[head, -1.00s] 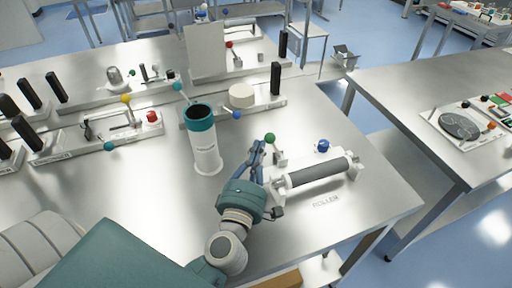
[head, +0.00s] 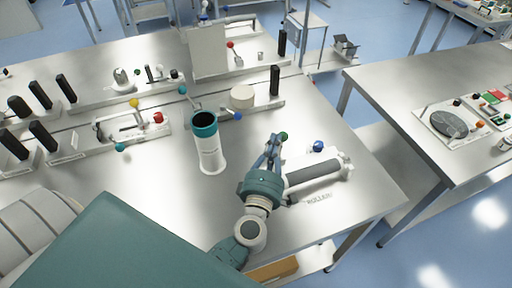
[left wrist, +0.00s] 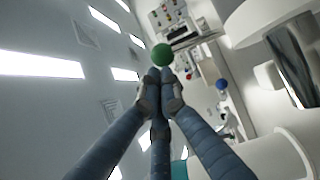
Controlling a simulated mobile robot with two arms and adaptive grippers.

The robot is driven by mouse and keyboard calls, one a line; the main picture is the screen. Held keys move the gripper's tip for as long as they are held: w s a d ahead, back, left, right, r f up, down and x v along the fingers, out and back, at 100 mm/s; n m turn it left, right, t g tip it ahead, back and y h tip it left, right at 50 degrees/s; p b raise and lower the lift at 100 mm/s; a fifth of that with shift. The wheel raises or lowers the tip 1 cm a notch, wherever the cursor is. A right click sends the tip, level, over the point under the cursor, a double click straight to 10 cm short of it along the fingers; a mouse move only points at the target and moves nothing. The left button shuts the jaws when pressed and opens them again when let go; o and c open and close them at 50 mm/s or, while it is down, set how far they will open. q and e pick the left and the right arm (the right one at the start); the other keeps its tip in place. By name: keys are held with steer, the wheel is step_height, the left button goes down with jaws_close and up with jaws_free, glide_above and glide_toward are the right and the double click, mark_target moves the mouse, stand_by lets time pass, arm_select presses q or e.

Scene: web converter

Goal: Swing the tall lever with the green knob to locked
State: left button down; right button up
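The green knob (head: 283,136) tops the tall lever at the left end of the roller unit (head: 313,174). My left gripper (head: 275,142) is at the lever, its blue fingers drawn together just under the knob. In the left wrist view the green knob (left wrist: 161,54) sits just beyond the fingertips (left wrist: 160,76), which look closed around the lever. The lever's shaft is hidden by the fingers. A blue knob (head: 318,146) stands at the back right of the same unit. My right gripper is not in view.
A white cup with a teal rim (head: 209,156) stands left of my gripper. Several fixtures with black posts and coloured knobs line the back and left, including a white drum (head: 242,97). The table's right edge is close beyond the roller.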

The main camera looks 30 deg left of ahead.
mark_target(285, 138)
arm_select(q)
steer(key=shift+w+d+r+p, duration=0.2)
steer(key=shift+w+d+p, duration=0.4)
steer(key=shift+w+d, duration=0.45)
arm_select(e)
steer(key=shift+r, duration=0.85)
arm_select(q)
steer(key=shift+w, duration=0.1)
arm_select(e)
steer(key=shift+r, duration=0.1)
